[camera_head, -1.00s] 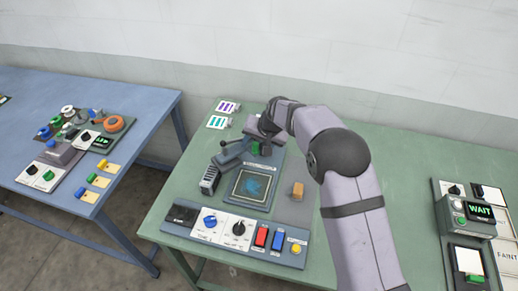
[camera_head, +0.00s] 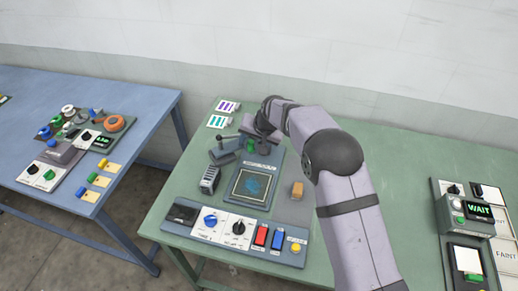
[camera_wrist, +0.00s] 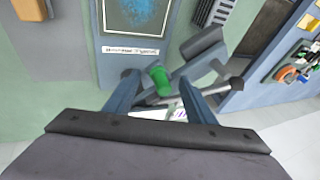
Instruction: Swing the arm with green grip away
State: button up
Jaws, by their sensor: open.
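The green grip (camera_wrist: 158,82) shows in the wrist view between the two open fingers of my gripper (camera_wrist: 157,88). I cannot tell if either finger touches it. Its grey swing arm (camera_wrist: 204,48) reaches right of the grip in that view. In the head view, the swing arm (camera_head: 222,153) lies at the back left of the press, behind the square plate (camera_head: 254,185) with a blue pattern. The green grip (camera_head: 250,145) shows partly under my gripper (camera_head: 250,136), whose fingers are hard to make out there.
A front panel (camera_head: 171,226) with dials, red and blue switches and a yellow button borders the press. A dark ribbed block (camera_head: 209,180) stands left of the plate and an orange block (camera_head: 297,190) right. Two striped cards (camera_head: 218,122) lie behind. A WAIT display (camera_head: 479,211) is far right.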

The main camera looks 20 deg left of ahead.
jog(key=shift+w+a, duration=0.15)
jog(key=shift+a, duration=0.4)
jog(key=shift+w+a+p, duration=0.2)
jog(key=shift+a+p, duration=0.15)
jog(key=shift+a, duration=0.25)
jog(key=shift+d, duration=0.35)
jog(key=shift+r, duration=0.1)
notch_tip(320, 180, up, 7)
jog(key=p, duration=0.4)
jog(key=shift+r, duration=0.2)
dwell(0.3)
dwell(0.4)
